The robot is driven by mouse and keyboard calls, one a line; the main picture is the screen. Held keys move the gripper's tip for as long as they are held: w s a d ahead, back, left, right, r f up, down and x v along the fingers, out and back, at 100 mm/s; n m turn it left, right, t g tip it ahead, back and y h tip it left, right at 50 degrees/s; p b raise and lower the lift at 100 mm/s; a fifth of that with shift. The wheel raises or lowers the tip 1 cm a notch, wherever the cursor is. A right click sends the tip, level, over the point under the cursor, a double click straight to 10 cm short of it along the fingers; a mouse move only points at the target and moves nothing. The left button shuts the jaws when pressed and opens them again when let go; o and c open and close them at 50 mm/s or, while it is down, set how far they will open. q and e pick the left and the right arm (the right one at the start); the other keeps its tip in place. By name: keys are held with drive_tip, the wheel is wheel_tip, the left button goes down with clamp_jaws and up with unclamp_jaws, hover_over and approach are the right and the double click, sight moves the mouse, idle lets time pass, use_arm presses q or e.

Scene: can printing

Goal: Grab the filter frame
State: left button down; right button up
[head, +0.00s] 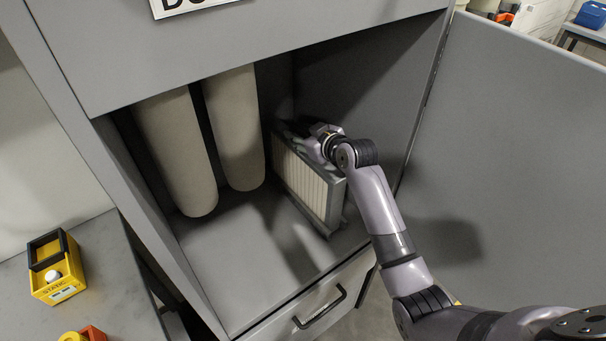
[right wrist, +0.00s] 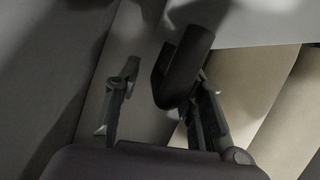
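The filter frame (head: 308,188) stands upright inside the grey cabinet, a pale pleated panel in a grey border, right of two cloth tubes. My right gripper (head: 303,143) is at its top edge in the head view, with its fingers partly hidden by shade and the wrist. In the right wrist view, my right gripper (right wrist: 160,112) has its two fingers spread apart. A dark bent handle (right wrist: 183,68) lies between them, closer to the right finger; I cannot tell whether it touches. My left gripper is in neither view.
The cabinet's left wall and two hanging filter tubes (head: 178,155) (head: 235,130) bound the space on the left. The open door (head: 500,150) stands on the right, beside my arm. A drawer with a black handle (head: 320,306) is below. A yellow box (head: 57,270) sits on the left table.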

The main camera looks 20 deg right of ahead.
drive_tip(key=shift+c, duration=0.5)
clamp_jaws()
idle(0.4)
drive_tip(key=shift+r, duration=0.1)
